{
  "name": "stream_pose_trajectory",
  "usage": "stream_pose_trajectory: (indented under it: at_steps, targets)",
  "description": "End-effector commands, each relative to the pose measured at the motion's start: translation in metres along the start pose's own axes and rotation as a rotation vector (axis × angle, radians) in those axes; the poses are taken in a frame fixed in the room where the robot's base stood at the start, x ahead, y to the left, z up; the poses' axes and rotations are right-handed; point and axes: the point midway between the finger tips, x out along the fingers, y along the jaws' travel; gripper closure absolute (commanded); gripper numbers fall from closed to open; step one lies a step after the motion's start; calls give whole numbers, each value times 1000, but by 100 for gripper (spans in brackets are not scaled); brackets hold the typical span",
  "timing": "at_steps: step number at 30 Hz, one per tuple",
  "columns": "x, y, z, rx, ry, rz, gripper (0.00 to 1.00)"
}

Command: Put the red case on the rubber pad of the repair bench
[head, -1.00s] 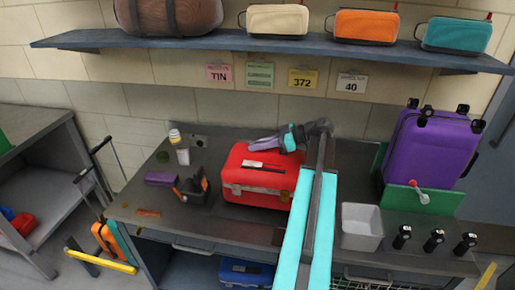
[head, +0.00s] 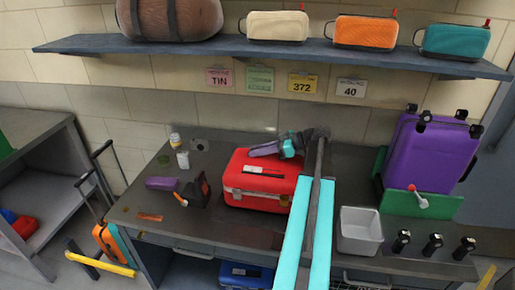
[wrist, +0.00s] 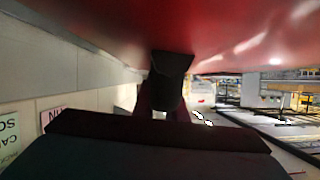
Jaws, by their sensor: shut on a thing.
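The red case (head: 240,190) stands upright on the dark bench top, left of my arm in the head view. My gripper (head: 262,150) is at the top of the case and shut, seemingly on its handle; the grip is partly hidden. In the wrist view the red case surface (wrist: 120,22) fills the top, with a dark block (wrist: 172,68) touching it at the middle. A darker brownish patch (head: 258,237) lies on the bench in front of the case; I cannot tell whether it is the rubber pad.
A purple suitcase (head: 425,150) stands at the right behind a green panel. A shelf (head: 250,46) with several bags hangs above.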

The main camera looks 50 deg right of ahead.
Motion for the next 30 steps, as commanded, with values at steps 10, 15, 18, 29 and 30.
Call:
stream_pose_trajectory:
  at_steps: [10, 15, 18, 29, 30]
  targets:
    - [6, 2, 15, 0, 4, 1, 100]
    - [7, 2, 16, -1, 4, 1, 100]
    - [7, 2, 16, -1, 4, 1, 100]
    - [8, 2, 20, 0, 0, 1, 70]
    - [8, 2, 20, 0, 0, 1, 70]
